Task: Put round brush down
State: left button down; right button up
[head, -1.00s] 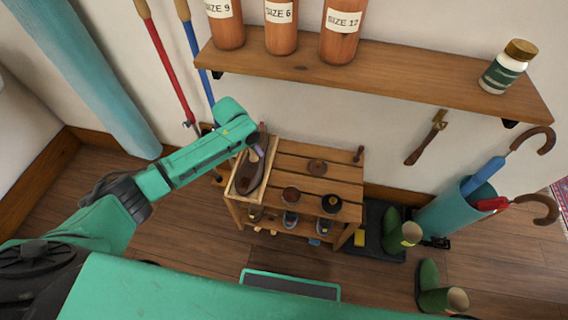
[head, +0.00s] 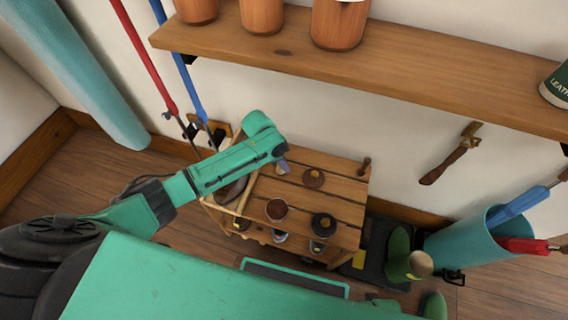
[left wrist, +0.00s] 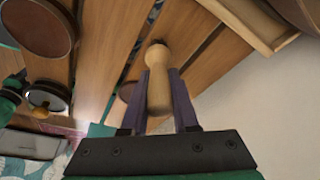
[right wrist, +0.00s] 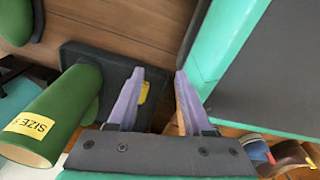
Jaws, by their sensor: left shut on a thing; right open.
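My left gripper (head: 283,165) is above the slatted wooden bench (head: 340,187), just right of its tray. In the left wrist view, its purple fingers (left wrist: 159,95) are shut on the pale wooden handle of the round brush (left wrist: 158,80). The brush's far end is hidden, and I cannot tell if it touches the slats. My right gripper (right wrist: 160,80) is open and empty, low beside the black boot tray, and is out of the head view.
On the bench are a brown disc (head: 313,178), a brown round tin (head: 277,209) and a dark tin (head: 323,222). A wooden tray (head: 241,203) with a shoe is at its left. A shelf (head: 400,65) hangs above. Green boots (right wrist: 50,115) stand near my right gripper.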

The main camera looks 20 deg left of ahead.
pick_arm(q)
jog(key=c, duration=1.1)
grip_release()
jog(key=shift+f, duration=0.1)
jog(key=o, duration=0.4)
pick_arm(e)
jog(key=shift+w, duration=0.1)
pick_arm(q)
jog(key=p+v, duration=0.2)
jog(key=v, duration=0.4)
jog(key=shift+a+r, duration=0.1)
jog(key=shift+r, duration=0.35)
jog(key=p+v, duration=0.1)
jog(key=v, duration=0.4)
jog(key=shift+s+r, duration=0.1)
jog(key=shift+r, duration=0.15)
pick_arm(e)
jog(key=s, duration=0.3)
jog(key=s+d+r, duration=0.1)
jog(key=s, duration=0.1)
jog(key=shift+s+d, duration=0.1)
jog(key=shift+s, duration=0.1)
